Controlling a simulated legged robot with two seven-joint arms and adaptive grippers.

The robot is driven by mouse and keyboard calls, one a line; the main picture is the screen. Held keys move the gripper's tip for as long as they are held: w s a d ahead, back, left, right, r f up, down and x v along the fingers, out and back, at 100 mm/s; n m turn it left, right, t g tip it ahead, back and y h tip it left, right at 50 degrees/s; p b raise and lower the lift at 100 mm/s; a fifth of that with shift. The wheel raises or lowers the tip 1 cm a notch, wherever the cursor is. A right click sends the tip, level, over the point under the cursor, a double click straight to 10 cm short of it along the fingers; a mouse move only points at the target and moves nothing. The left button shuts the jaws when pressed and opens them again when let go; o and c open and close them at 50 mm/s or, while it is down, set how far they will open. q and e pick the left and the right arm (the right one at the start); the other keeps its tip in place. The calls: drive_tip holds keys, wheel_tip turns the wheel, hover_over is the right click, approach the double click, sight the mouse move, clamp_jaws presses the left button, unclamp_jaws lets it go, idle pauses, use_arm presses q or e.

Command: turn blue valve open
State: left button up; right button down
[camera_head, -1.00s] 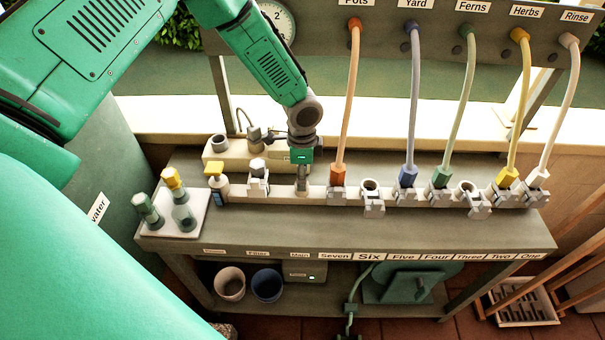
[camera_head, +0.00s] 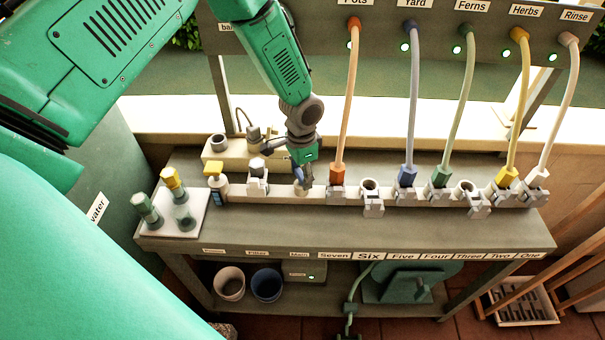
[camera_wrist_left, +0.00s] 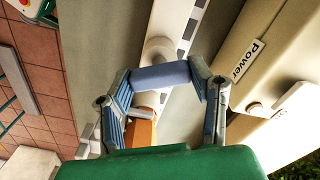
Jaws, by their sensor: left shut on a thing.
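My left gripper (camera_head: 305,178) reaches down from above to the white rail, at the "Main" position. In the left wrist view, its two fingers (camera_wrist_left: 163,95) are closed on the ends of the blue valve handle (camera_wrist_left: 160,76), a short blue bar crossing between them. A round white valve hub (camera_wrist_left: 160,48) shows just beyond the bar. In the head view the gripper largely hides the blue handle. My right gripper is not in view.
An orange hose fitting (camera_head: 337,174) stands close to the right of the gripper. A white-topped valve (camera_head: 257,172) and a yellow-topped valve (camera_head: 215,178) stand to its left. A cream power box (camera_head: 232,150) is behind. The bench's front strip (camera_head: 400,228) is clear.

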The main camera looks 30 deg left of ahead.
sight(302, 174)
use_arm(q)
drive_tip(key=n, duration=1.2)
drive_tip(key=shift+n, duration=0.3)
idle(0.4)
drive_tip(key=o, duration=1.2)
drive_tip(key=shift+c, duration=0.2)
drive_tip(key=shift+w+r, duration=0.1)
drive_tip(key=shift+r, duration=0.25)
wheel_tip(302, 174, up, 11)
